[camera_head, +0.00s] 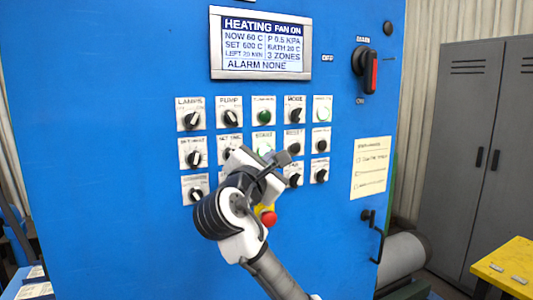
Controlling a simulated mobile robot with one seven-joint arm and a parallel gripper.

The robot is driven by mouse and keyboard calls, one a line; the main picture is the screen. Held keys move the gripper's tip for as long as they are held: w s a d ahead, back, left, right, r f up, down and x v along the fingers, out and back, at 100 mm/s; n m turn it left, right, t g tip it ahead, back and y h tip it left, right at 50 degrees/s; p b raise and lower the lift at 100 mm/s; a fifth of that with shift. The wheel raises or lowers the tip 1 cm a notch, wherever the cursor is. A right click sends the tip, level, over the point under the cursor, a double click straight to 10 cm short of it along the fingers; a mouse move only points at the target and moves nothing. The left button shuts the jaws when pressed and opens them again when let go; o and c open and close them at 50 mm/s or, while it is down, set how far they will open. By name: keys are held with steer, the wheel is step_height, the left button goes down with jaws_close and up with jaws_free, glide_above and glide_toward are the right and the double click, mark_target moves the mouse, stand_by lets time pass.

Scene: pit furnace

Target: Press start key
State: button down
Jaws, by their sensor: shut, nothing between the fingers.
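I cannot tell whether the fingertips touch the key. The display (261,43) above reads HEATING, FAN ON, NOW 60 C, SET 600 C and ALARM NONE.
Black knobs surround the key, among them the RESET control (293,148). A green button (264,116) sits above. A red knob (268,218) on yellow is below, close to my arm. A red-handled main switch (371,72) is at upper right. Grey lockers (477,150) stand right.

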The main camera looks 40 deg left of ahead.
steer(key=shift+d, duration=0.1)
steer(key=d, duration=0.1)
steer(key=s+d, duration=0.1)
steer(key=d, duration=0.1)
steer(key=s+d, duration=0.1)
steer(key=shift+d, duration=0.25)
stand_by(0.8)
